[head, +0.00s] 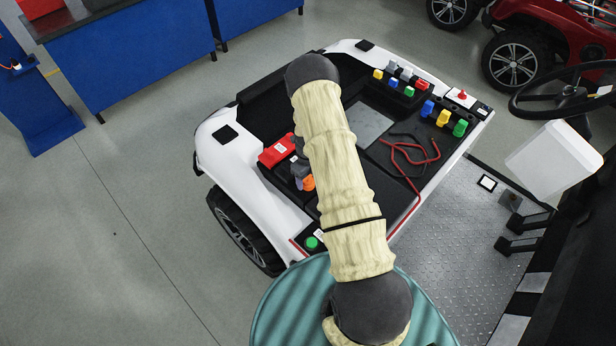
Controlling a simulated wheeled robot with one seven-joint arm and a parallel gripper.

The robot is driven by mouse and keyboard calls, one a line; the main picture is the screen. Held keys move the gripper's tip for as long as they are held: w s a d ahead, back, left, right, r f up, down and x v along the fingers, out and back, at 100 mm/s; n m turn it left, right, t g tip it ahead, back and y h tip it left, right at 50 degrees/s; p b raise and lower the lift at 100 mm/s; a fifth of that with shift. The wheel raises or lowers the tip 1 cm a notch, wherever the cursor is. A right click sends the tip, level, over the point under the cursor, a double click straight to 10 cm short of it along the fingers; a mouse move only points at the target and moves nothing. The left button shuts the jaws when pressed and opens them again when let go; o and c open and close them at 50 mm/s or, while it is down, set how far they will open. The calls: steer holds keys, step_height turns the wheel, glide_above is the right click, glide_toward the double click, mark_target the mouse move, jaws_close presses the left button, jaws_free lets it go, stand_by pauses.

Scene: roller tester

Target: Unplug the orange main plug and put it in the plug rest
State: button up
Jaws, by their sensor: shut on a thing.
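The orange main plug (308,183) shows as a small orange patch beside my arm, on the left side of the open vehicle bay. My gripper (301,170) is at the plug, pointing down, and is shut on it. My arm's pale sleeve hides part of both. I cannot tell whether the plug sits in its socket or is clear of it. I cannot make out the plug rest; it may be behind my arm.
A red box (276,151) stands just left of my gripper. Coloured plugs (443,117) line the bay's far right side. Red and black cables (412,153) lie in the bay. A green button (312,242) is at the near corner. A steering wheel (565,92) is at right.

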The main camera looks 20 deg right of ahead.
steer(key=shift+r, duration=0.65)
steer(key=o, duration=0.7)
steer(key=c, duration=0.7)
steer(key=shift+r+p, duration=1.2)
steer(key=shift+r, duration=0.65)
